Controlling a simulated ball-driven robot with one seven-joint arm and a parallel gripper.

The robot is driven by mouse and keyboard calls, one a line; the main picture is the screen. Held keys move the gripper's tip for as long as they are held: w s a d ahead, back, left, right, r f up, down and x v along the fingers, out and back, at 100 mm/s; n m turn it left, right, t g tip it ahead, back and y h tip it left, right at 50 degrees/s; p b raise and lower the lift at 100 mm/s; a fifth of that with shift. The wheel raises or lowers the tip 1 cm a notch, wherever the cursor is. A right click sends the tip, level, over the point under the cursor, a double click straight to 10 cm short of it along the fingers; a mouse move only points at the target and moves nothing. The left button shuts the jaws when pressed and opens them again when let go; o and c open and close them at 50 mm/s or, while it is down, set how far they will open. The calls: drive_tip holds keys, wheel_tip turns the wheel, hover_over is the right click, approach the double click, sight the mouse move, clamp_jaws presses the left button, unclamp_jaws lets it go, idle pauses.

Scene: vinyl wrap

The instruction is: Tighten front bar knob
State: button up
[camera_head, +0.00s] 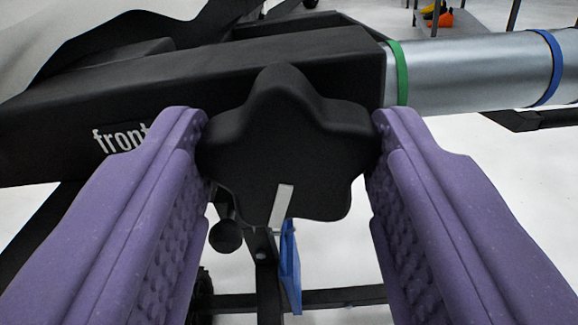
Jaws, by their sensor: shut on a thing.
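The front bar knob (285,150) is black and star-shaped with rounded lobes, in the middle of the head camera view. A short white mark (281,205) runs down its lower face. It sits in front of a black square bar (230,75) that carries the white word "front", partly hidden by a finger. My gripper (288,150) has two purple fingers, shut on the knob from its left and right sides. The fingertips touch the outer lobes. The knob's shaft is hidden behind it.
A silver tube (470,75) with a green band and a blue band extends from the bar's right end. Below are a small black round knob (226,236), a blue part (290,265) and a black frame beam (330,298). Pale floor shows around them.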

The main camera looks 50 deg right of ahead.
drive_tip(key=m, duration=0.3)
drive_tip(key=shift+m, duration=0.4)
drive_tip(key=m+p, duration=0.1)
drive_tip(key=m, duration=0.3)
drive_tip(key=m+p, duration=0.1)
drive_tip(key=m, duration=0.4)
drive_tip(key=m+p, duration=0.1)
drive_tip(key=m, duration=0.3)
drive_tip(key=shift+m, duration=0.3)
drive_tip(key=m+p, duration=0.2)
drive_tip(key=m, duration=0.2)
drive_tip(key=m+p, duration=0.1)
drive_tip(key=m, duration=0.4)
drive_tip(key=shift+f, duration=0.1)
drive_tip(key=m+p, duration=0.2)
drive_tip(key=m, duration=0.3)
drive_tip(key=shift+m+p, duration=0.8)
drive_tip(key=shift+m, duration=1)
drive_tip(key=shift+f, duration=0.1)
